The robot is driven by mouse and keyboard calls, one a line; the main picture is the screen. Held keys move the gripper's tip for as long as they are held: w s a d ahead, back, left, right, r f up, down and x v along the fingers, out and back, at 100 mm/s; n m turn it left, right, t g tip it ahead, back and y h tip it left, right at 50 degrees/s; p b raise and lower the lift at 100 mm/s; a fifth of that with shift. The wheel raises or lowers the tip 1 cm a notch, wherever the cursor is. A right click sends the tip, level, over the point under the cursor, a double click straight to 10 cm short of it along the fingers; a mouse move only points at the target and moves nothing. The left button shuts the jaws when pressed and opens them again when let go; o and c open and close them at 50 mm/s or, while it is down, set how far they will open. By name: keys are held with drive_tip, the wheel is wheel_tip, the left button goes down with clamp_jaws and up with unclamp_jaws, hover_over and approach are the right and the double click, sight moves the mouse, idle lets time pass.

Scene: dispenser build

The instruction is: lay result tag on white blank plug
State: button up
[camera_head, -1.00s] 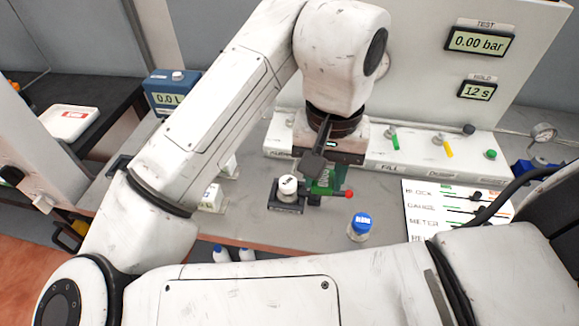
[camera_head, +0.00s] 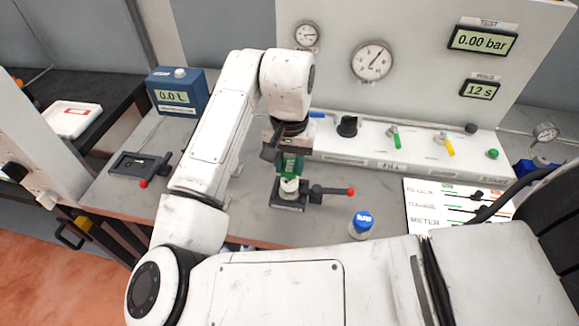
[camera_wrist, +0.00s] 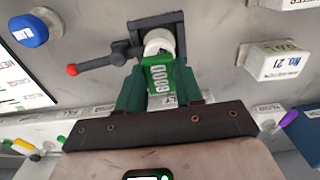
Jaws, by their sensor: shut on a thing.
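The result tag (camera_wrist: 161,78) is a small green plate with a white panel reading GOOD. My gripper (camera_wrist: 158,84) is shut on it, and its fingers lie on either side of it. The white blank plug (camera_wrist: 158,41) sits upright in a dark clamp with a red-knobbed lever. The tag overlaps the plug's near edge in the wrist view; I cannot tell whether they touch. In the head view my gripper (camera_head: 290,160) is directly above the plug (camera_head: 289,187), with the green tag (camera_head: 291,168) between them. The plug's top is partly hidden.
A blue-capped bottle (camera_head: 361,225) stands right of the clamp (camera_head: 290,207), whose lever (camera_head: 330,191) points right. The test panel with valves (camera_head: 400,150) is behind. Another dark fixture (camera_head: 140,165) is at left.

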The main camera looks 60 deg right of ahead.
sight(290, 167)
drive_tip(key=shift+f, duration=0.95)
drive_tip(key=shift+f, duration=0.15)
drive_tip(key=o, duration=1)
wheel_tip(290, 167, up, 12)
drive_tip(key=shift+r, duration=0.2)
